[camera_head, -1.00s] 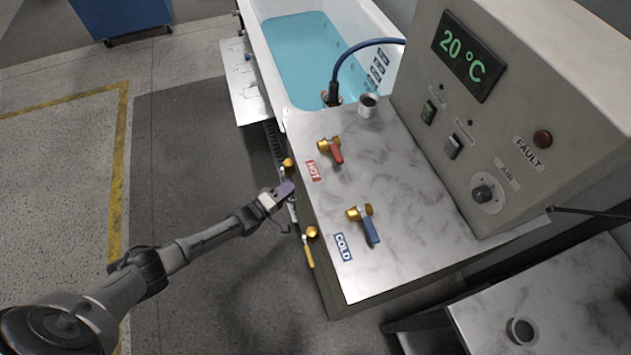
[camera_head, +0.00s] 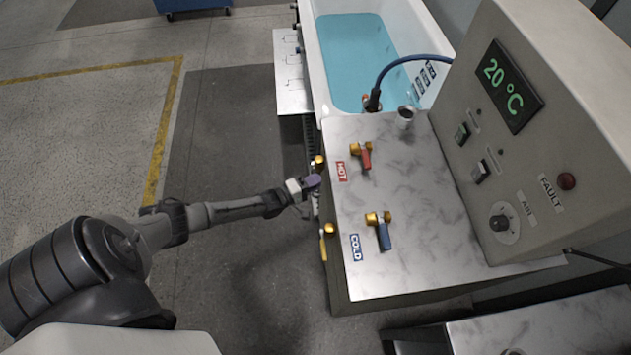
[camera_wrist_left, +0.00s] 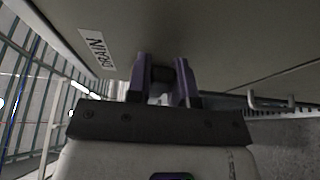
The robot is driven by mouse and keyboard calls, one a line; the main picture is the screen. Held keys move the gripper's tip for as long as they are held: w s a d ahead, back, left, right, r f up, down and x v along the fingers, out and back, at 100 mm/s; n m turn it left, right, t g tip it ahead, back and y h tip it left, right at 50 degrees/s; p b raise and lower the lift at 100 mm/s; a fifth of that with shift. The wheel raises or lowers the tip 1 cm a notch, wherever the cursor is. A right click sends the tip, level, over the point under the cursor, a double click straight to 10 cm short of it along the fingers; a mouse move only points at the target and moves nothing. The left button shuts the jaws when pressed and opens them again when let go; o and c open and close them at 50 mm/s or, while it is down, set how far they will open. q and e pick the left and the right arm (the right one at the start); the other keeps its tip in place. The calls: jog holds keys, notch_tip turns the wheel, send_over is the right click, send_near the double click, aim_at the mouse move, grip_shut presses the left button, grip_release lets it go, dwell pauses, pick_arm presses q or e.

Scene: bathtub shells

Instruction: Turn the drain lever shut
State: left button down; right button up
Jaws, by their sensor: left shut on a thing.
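My left gripper (camera_head: 311,182) is at the left side of the marble-topped console, just below a brass valve (camera_head: 319,162) on that side. In the left wrist view its two purple fingers (camera_wrist_left: 163,88) are closed on a dark piece (camera_wrist_left: 161,74) beside the DRAIN label (camera_wrist_left: 97,49). I take this piece to be the drain lever; most of it is hidden by the fingers, so its angle cannot be told. A second brass valve with a yellow lever (camera_head: 323,248) sits lower on the same side, apart from the gripper. My right gripper is out of view.
The console top (camera_head: 400,180) carries a red HOT lever (camera_head: 366,158) and a blue COLD lever (camera_head: 384,236). The bathtub (camera_head: 312,65) with blue water stands behind, and a control panel (camera_head: 520,110) reading 20 °C rises at right. The floor at left is clear.

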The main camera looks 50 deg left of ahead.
pick_arm(q)
jog(key=c, duration=1.4)
grip_release()
jog(key=shift+r, duration=0.3)
jog(key=o, duration=0.4)
jog(key=shift+f, duration=0.15)
jog(key=s, duration=0.4)
jog(key=s+a, duration=0.1)
jog(key=s, duration=0.4)
jog(key=s+a+p, duration=0.1)
jog(key=s, duration=0.3)
jog(key=shift+s+a, duration=0.2)
jog(key=shift+s, duration=0.1)
